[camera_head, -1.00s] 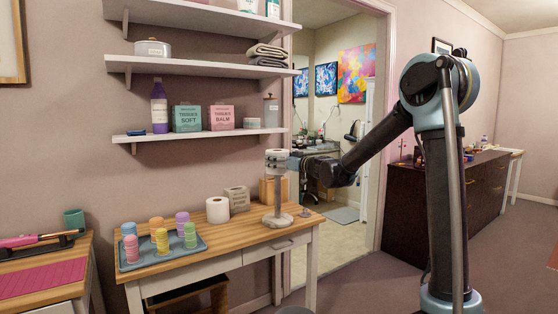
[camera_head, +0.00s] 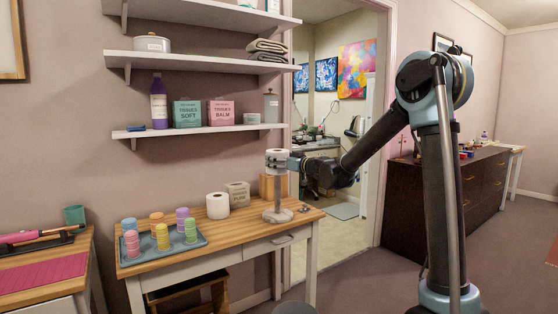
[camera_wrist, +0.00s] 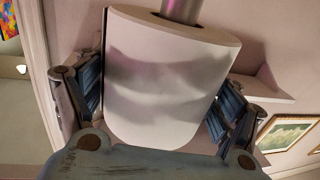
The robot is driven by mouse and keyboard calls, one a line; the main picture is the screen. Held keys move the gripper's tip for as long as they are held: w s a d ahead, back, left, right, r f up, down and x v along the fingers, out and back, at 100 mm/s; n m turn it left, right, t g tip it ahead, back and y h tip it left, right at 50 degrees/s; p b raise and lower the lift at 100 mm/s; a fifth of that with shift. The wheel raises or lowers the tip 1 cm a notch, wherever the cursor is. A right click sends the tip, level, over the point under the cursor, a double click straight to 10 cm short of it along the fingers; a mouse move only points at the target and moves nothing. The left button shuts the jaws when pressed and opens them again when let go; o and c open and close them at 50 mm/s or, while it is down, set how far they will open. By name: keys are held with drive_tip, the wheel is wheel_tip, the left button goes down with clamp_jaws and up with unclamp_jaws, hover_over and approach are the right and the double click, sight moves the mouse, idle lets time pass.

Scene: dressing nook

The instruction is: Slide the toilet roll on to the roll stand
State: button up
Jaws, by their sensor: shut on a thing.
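A white toilet roll (camera_head: 277,158) is at the upper end of the roll stand's upright post (camera_head: 277,192). The stand's round base (camera_head: 276,216) rests on the wooden table's right part. My gripper (camera_head: 287,162) comes from the right and is shut on the roll, high above the base. In the wrist view the roll (camera_wrist: 160,80) sits between both fingers, and the metal post (camera_wrist: 181,10) enters its core hole. How far the post runs inside the roll is hidden.
A blue tray (camera_head: 135,259) with several coloured stacks is farther left. A wall shelf (camera_head: 200,131) with tissue boxes is above. An open doorway lies behind my arm.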

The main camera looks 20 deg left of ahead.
drive_tip(key=o, duration=1)
drive_tip(key=v, duration=1.2)
drive_tip(key=s+d+f+m+g+h, duration=0.2)
drive_tip(key=s+d+f+m+h, duration=0.2)
drive_tip(key=s+d+f, duration=0.5)
drive_tip(key=s+d+f+m+g+h, duration=0.2)
drive_tip(key=s+d+f+m+h, duration=0.2)
drive_tip(key=s+d, duration=1.1)
drive_tip(key=s+d+f+m+g+h, duration=0.2)
drive_tip(key=s+d+f+m+h, duration=0.2)
drive_tip(key=s+d+f+h, duration=0.3)
drive_tip(key=shift+s+d+f+g+h, duration=0.15)
drive_tip(key=shift+s+d+f, duration=0.85)
drive_tip(key=shift+d, duration=0.8)
drive_tip(key=shift+s+d+f+g+h, duration=0.1)
drive_tip(key=shift+s+d+f, duration=0.55)
drive_tip(key=shift+d+f, duration=0.9)
drive_tip(key=shift+s+d+f+g+h, duration=0.15)
drive_tip(key=shift+s+d+f, duration=0.7)
drive_tip(key=shift+d, duration=1.2)
